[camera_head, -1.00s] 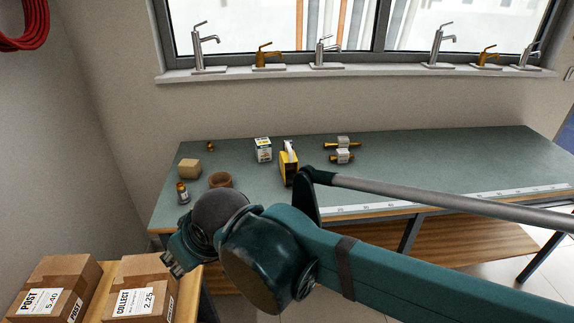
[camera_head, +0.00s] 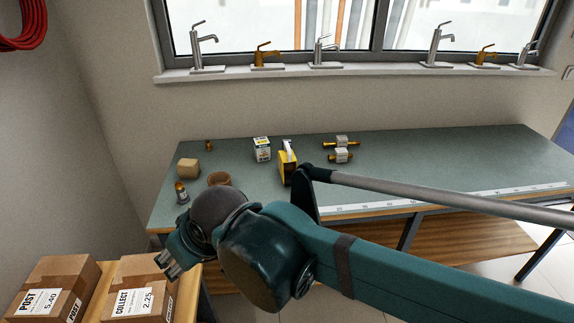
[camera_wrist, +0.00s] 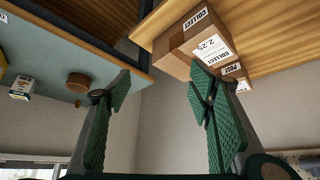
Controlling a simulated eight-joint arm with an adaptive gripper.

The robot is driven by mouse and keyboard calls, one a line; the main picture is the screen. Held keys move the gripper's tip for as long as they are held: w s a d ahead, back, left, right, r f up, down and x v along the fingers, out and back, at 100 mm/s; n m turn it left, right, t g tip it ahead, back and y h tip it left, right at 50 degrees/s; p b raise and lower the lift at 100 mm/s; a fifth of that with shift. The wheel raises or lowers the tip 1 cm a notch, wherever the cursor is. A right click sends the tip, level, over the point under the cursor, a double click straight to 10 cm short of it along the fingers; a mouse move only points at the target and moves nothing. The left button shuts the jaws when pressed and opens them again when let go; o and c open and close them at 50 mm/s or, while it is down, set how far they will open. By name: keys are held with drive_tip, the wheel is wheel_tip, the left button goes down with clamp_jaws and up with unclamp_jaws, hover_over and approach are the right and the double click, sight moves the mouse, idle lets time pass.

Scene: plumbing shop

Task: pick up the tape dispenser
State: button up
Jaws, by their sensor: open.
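The tape dispenser (camera_head: 287,166) is yellow and black with a whitish top. It stands on the grey-green workbench (camera_head: 400,165), behind my arm in the head view. A small yellow piece at the left edge of the wrist view (camera_wrist: 2,66) may be part of it. My gripper (camera_head: 170,263) is at the lower left in the head view, off the bench's front left corner and well apart from the dispenser. In the wrist view my gripper (camera_wrist: 160,95) has its green fingers wide apart with nothing between them.
A white box (camera_head: 262,149), brass fittings (camera_head: 341,155), a brown ring (camera_head: 219,179), a tan block (camera_head: 188,168) and a small jar (camera_head: 182,193) stand on the bench. Cartons (camera_head: 140,287) sit on a wooden surface at lower left. The bench's right side is mostly clear.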

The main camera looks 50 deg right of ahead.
drive_tip(key=shift+r, duration=2.4)
drive_tip(key=w+d+r+m+g+h+p, duration=0.1)
drive_tip(key=w+d+r+m+p, duration=0.35)
drive_tip(key=w+d, duration=0.8)
drive_tip(key=m+g+h+p, duration=0.2)
drive_tip(key=m+g+p, duration=0.15)
drive_tip(key=p, duration=1.05)
hover_over(289, 148)
drive_tip(key=shift+t, duration=0.45)
wheel_tip(289, 148, down, 4)
drive_tip(key=shift+w+f, duration=0.15)
wheel_tip(289, 148, down, 8)
drive_tip(key=shift+d+r, duration=0.1)
drive_tip(key=shift+f, duration=0.75)
drive_tip(key=shift+f, duration=0.15)
drive_tip(key=shift+x, duration=1.15)
